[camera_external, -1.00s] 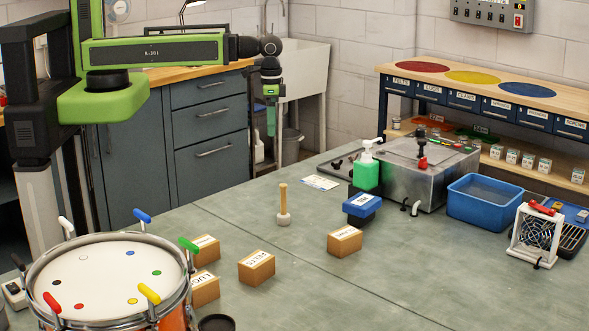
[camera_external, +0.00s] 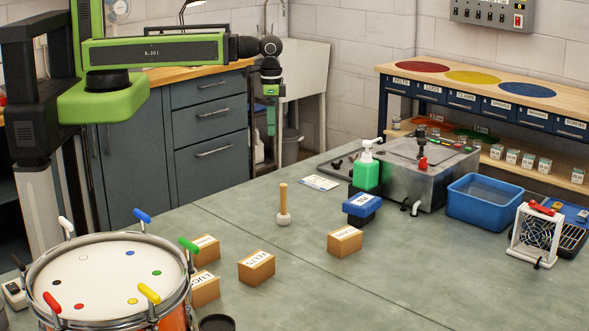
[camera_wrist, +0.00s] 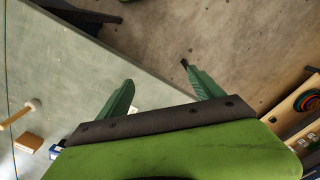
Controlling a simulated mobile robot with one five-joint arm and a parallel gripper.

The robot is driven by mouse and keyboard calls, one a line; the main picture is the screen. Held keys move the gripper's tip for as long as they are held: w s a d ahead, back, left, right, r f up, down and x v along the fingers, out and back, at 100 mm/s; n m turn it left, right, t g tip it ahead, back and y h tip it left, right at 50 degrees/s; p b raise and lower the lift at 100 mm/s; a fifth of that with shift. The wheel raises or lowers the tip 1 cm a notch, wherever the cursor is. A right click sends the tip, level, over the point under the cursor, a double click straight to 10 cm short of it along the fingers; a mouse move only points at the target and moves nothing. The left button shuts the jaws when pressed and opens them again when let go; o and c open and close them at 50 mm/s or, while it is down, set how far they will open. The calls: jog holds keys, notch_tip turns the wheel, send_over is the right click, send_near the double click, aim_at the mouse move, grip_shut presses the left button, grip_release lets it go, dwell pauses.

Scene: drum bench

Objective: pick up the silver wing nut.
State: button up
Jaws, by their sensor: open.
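I cannot make out a silver wing nut in either view. My gripper (camera_external: 271,122) hangs from the arm, pointing down, high up in front of the sink and drawers in the external view. In the wrist view my gripper (camera_wrist: 158,75) has its two green fingers spread apart with nothing between them. The bench edge and the floor lie beyond the fingers.
A drum (camera_external: 95,275) with coloured lugs stands front left on the bench (camera_external: 300,290). Small boxes (camera_external: 257,266), a mallet (camera_external: 283,205), a blue bin (camera_external: 484,202), a green bottle (camera_external: 366,172) and a metal tank (camera_external: 425,180) stand around.

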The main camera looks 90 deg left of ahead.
jog(key=c, duration=0.6)
jog(key=shift+c, duration=0.2)
